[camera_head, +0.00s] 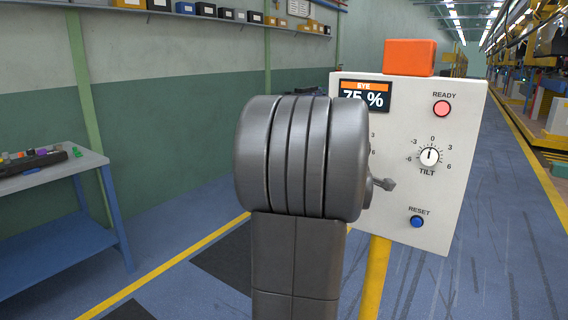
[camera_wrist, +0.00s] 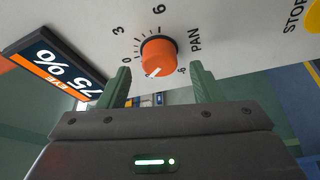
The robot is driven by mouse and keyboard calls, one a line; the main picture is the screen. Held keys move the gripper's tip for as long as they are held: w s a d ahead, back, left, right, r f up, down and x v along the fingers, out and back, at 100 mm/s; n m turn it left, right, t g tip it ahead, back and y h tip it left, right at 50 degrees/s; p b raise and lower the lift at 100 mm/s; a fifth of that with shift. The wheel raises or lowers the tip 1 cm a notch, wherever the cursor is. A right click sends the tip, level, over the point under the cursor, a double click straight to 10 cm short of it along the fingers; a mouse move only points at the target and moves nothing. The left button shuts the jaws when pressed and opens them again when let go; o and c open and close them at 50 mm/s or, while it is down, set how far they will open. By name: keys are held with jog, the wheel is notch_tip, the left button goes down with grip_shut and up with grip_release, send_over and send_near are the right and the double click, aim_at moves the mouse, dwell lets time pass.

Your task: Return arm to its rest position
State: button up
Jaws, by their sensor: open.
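My arm stands in front of the white control box (camera_head: 460,190) in the head view and hides its left part. My gripper (camera_wrist: 160,69) shows in the wrist view with its two green fingers apart. An orange knob (camera_wrist: 159,49) marked PAN lies between and beyond the fingertips. I see no clear contact, though the exact gap cannot be told. In the head view my fingers and the PAN knob are hidden behind my arm. The box's display (camera_head: 363,97) reads EYE 75 %; it also shows tilted in the wrist view (camera_wrist: 62,68).
The box carries a white TILT knob (camera_head: 430,155), a pink READY lamp (camera_head: 441,108) and a blue RESET button (camera_head: 416,221). An orange block (camera_head: 410,57) sits on top. A yellow post (camera_head: 376,280) stands below. A blue workbench (camera_head: 50,180) is at left; open floor lies between.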

jog(key=m+h+p, duration=0.2)
jog(key=m+p, duration=0.1)
jog(key=m, duration=0.3)
jog(key=w+m+h+p, duration=0.1)
jog(key=m+h+p, duration=0.1)
jog(key=m, duration=0.4)
jog(key=m+h+p, duration=0.3)
jog(key=m+h, duration=0.1)
jog(key=m, duration=0.3)
jog(key=shift+w+a+f+p, duration=0.25)
jog(key=shift+f+p, duration=0.05)
jog(key=shift+p, duration=0.05)
jog(key=shift+a+r, duration=0.1)
